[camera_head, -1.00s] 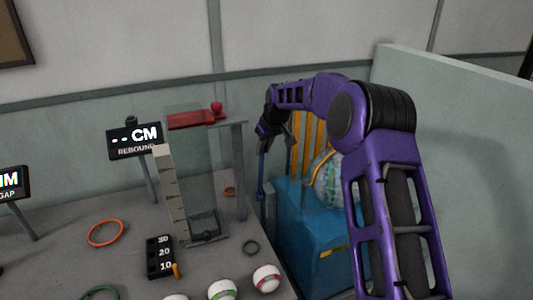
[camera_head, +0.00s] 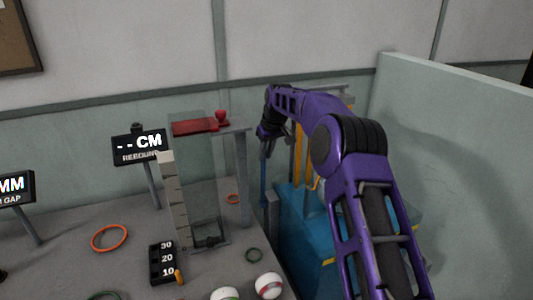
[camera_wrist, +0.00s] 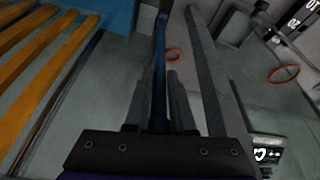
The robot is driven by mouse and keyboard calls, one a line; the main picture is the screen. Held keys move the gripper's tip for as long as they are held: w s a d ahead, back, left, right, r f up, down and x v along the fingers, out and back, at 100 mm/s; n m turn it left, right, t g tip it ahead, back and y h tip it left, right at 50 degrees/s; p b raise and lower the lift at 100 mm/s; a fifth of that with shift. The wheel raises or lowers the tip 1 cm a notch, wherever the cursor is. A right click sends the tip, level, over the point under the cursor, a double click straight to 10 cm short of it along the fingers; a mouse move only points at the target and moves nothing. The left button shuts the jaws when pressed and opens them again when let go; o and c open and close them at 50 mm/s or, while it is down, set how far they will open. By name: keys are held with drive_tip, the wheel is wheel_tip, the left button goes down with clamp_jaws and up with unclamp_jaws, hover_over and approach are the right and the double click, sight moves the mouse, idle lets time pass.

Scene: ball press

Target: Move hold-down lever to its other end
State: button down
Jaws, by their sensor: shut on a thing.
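The hold-down lever appears to be the thin, dark blue upright bar (camera_head: 263,182) at the left side of the blue press (camera_head: 300,225). My gripper (camera_head: 266,143) is at the upper part of this bar. In the wrist view, the blue bar (camera_wrist: 159,60) runs between the two dark fingers of my gripper (camera_wrist: 157,92), which are shut on it. The lower end of the bar is hard to make out. My purple arm hides much of the press and whatever sits in it.
A clear drop tower (camera_head: 200,190) with a red top slide (camera_head: 195,127) stands just left of the lever. Yellow bars (camera_head: 299,150) rise behind the press. Balls (camera_head: 268,286) and rings (camera_head: 109,238) lie on the grey table. A pale partition (camera_head: 450,160) stands at right.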

drive_tip(key=c, duration=0.8)
unclamp_jaws()
drive_tip(key=shift+w+a+r, duration=0.4)
drive_tip(key=shift+a+r, duration=0.05)
drive_tip(key=shift+r, duration=0.1)
drive_tip(key=shift+o, duration=0.2)
drive_tip(key=shift+w+f, duration=0.1)
drive_tip(key=shift+f, duration=0.3)
drive_tip(key=shift+d+f, duration=0.1)
drive_tip(key=v, duration=1.7)
drive_tip(key=shift+s, duration=0.3)
drive_tip(key=shift+d, duration=0.15)
